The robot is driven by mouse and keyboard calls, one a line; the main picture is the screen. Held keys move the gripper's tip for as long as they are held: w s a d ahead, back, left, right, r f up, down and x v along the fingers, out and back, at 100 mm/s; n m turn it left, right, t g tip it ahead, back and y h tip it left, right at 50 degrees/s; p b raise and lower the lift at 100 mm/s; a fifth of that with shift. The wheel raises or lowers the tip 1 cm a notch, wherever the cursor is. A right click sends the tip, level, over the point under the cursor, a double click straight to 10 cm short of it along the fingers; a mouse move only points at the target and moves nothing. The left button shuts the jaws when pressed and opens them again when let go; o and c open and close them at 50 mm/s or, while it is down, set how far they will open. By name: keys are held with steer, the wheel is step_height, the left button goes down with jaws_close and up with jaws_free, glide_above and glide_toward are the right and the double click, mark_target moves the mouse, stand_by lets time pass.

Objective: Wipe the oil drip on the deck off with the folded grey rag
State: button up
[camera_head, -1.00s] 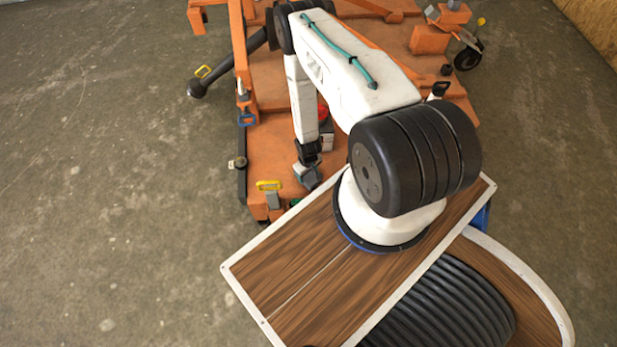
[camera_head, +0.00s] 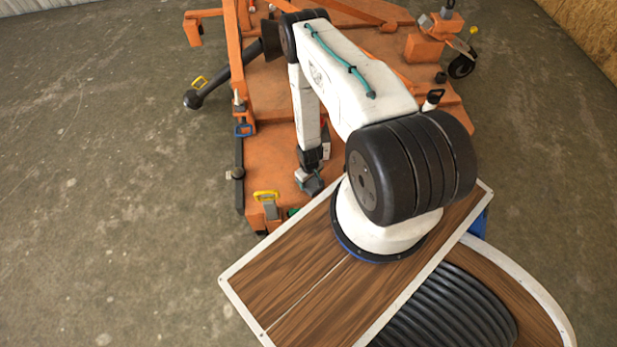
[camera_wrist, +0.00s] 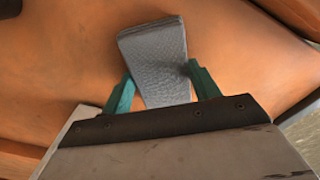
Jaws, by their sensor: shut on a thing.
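The folded grey rag (camera_wrist: 152,60) is between the two teal fingers of my gripper (camera_wrist: 160,92) in the wrist view, and the gripper is shut on it. The rag extends past the fingertips over the orange deck (camera_wrist: 230,50). In the head view my gripper (camera_head: 309,184) is low over the front part of the orange deck (camera_head: 272,155), beside the wooden top of my base. I cannot tell whether the rag touches the deck. I do not see the oil drip in either view; the rag, gripper or arm may hide it.
A yellow-handled grey part (camera_head: 268,203) stands at the deck's front left corner. A black-and-white bottle-like item (camera_head: 432,100) and a caster wheel (camera_head: 462,66) are at right. Concrete floor (camera_head: 110,180) lies open at left.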

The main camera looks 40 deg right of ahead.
mark_target(310, 191)
steer(key=shift+s+a+f, duration=0.1)
steer(key=shift+s+a, duration=0.4)
steer(key=shift+s, duration=0.2)
steer(key=shift+s+a, duration=0.45)
steer(key=shift+s, duration=0.25)
steer(key=shift+o, duration=0.2)
steer(key=shift+s+a, duration=0.5)
steer(key=shift+s, duration=0.25)
steer(key=shift+s+a, duration=0.45)
steer(key=shift+s, duration=0.3)
steer(key=shift+w+d+r, duration=0.1)
steer(key=shift+w+d, duration=0.2)
steer(key=shift+w, duration=0.25)
steer(key=shift+w+d+r, duration=0.1)
steer(key=shift+w+d, duration=0.2)
steer(key=shift+w, duration=0.25)
steer(key=shift+w+d, duration=0.6)
steer(key=shift+w, duration=0.1)
steer(key=shift+w+d, duration=0.55)
steer(key=shift+w, duration=0.35)
steer(key=shift+w+d, duration=0.55)
steer(key=shift+w, duration=0.3)
steer(key=shift+r, duration=2.95)
steer(key=shift+r, duration=0.15)
